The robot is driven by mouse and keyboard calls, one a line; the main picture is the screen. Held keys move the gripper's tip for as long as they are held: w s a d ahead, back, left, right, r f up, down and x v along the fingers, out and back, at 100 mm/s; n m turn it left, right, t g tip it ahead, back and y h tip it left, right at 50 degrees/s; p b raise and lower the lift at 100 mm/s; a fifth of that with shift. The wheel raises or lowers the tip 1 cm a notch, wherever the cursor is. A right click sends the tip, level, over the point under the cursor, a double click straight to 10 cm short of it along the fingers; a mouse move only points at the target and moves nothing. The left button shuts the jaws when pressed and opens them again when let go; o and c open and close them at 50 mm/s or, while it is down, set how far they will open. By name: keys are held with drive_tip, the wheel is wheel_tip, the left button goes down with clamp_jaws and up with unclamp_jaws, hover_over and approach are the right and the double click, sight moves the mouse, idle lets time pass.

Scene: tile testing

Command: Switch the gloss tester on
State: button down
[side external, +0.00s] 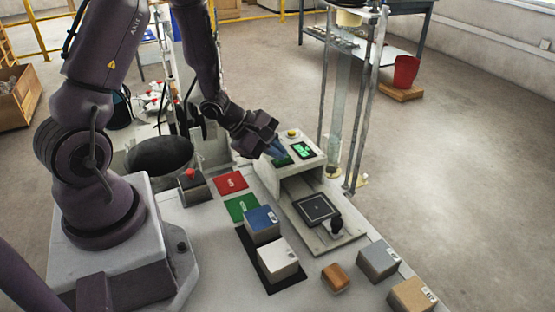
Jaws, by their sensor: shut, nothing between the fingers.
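The gloss tester (316,168) is a pale box in the middle of the bench. On its top are a lit green display (303,150), a yellow button (292,133) and a green patch (284,162) partly hidden by my fingers. A low bed with a dark square plate (316,208) and a black knob (336,224) extends from its front. My gripper (279,154) is shut and empty, with its bluish fingertips down at the tester's top, beside the green patch. I cannot tell whether they touch it.
Red (231,182) and green (240,207) pads lie left of the tester. A blue-topped block (262,223) and a white block (278,260) stand on a black mat. Brown (335,278), grey (378,261) and tan (412,295) blocks sit in front. A metal-framed column (350,100) rises close behind right.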

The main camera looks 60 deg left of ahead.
sight(277, 163)
drive_tip(key=shift+r, duration=0.15)
drive_tip(key=shift+r, duration=0.55)
drive_tip(key=shift+r, duration=2.5)
